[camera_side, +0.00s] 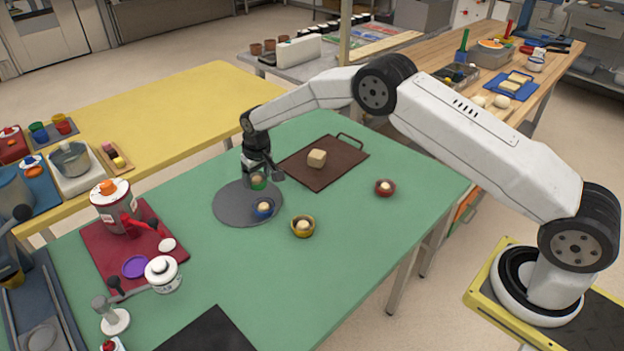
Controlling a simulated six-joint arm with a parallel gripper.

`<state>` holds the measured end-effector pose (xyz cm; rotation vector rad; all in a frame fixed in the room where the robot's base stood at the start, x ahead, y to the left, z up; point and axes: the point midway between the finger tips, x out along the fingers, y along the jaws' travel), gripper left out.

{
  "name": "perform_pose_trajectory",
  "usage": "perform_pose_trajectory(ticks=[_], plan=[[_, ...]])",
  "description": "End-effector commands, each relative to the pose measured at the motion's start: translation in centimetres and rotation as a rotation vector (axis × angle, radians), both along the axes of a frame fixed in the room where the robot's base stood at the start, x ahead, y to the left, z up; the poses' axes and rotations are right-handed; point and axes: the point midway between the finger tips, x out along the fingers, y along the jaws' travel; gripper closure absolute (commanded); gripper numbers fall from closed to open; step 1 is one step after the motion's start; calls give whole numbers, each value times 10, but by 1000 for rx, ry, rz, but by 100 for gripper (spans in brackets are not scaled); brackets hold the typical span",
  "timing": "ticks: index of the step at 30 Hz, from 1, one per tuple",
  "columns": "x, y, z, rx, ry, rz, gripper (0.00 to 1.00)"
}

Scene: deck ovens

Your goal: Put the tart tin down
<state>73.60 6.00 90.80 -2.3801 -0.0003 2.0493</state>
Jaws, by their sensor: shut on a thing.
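My gripper (260,176) points down over the back part of a round grey mat (232,206) on the green table. It is shut on a small green tart tin (258,185), partly hidden by the fingers. I cannot tell whether this tin touches the mat or hangs just above it. A blue tin (263,210) with a pale ball in it sits at the mat's right front edge. A yellow tin (302,228) with a pale ball stands off the mat to the right. A red tin (385,188) stands farther right.
A red mat (105,255) with a canister, a white jar (163,274) and a dark slab (207,332) are at the left and front. The green table's middle front is clear.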

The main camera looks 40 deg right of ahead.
Motion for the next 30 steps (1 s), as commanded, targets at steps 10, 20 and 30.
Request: perform_pose_trajectory(ticks=[10, 20, 30], plan=[[8, 1, -9, 0, -1, 0, 79], [12, 1, -20, 0, 2, 0, 79], [12, 1, -44, -2, -1, -1, 79]])
